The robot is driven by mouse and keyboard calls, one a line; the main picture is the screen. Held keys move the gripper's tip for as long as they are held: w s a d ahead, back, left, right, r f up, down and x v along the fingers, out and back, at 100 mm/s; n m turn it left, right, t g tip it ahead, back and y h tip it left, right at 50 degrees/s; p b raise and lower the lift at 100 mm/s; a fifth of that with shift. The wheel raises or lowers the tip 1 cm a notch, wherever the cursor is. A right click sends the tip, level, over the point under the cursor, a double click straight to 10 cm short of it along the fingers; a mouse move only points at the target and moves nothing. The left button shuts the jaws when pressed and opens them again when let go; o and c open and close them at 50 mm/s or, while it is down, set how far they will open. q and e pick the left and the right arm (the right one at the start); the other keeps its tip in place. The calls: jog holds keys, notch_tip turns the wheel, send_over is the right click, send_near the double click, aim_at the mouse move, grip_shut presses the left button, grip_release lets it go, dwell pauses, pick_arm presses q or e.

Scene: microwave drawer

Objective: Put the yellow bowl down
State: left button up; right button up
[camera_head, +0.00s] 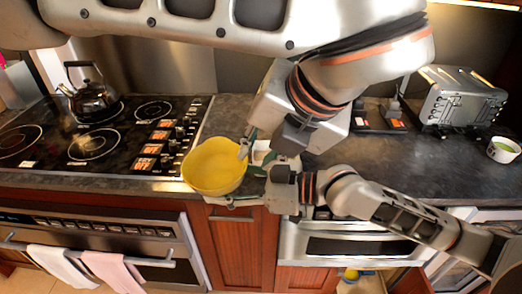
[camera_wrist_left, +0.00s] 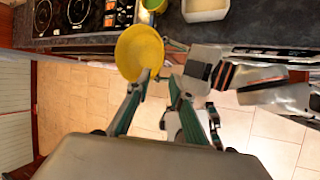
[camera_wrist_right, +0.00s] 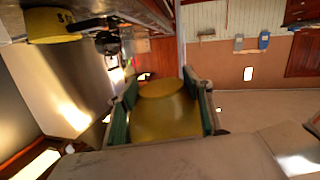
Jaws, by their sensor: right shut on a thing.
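The yellow bowl (camera_head: 214,166) is at the counter's front edge, just right of the stove, with its open side toward the head camera. My right gripper (camera_head: 238,186) is shut on the bowl's right side. In the right wrist view the bowl (camera_wrist_right: 165,115) fills the space between its fingers. In the left wrist view the bowl (camera_wrist_left: 138,50) overlaps the counter edge and the floor; I cannot tell whether it touches the counter. My left gripper (camera_wrist_left: 160,80) is open, its fingertips close to the bowl's near rim; contact is unclear. Its arm hides part of the counter.
The black stove (camera_head: 92,143) with a kettle (camera_head: 92,97) is at left. A toaster (camera_head: 462,100) and a small white bowl (camera_head: 503,149) stand at right on the dark counter (camera_head: 430,172), which has free room in front of them. Towels (camera_head: 110,268) hang on the oven handle.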

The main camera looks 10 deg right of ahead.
aim_at(240, 170)
pick_arm(q)
jog(key=x, duration=1.1)
jog(key=shift+w+a+f, duration=0.1)
jog(key=shift+w+f, duration=0.1)
jog(key=shift+f, duration=0.1)
grip_shut()
pick_arm(e)
jog(key=o, duration=1.4)
jog(key=shift+o, duration=0.2)
jog(key=shift+d, duration=0.1)
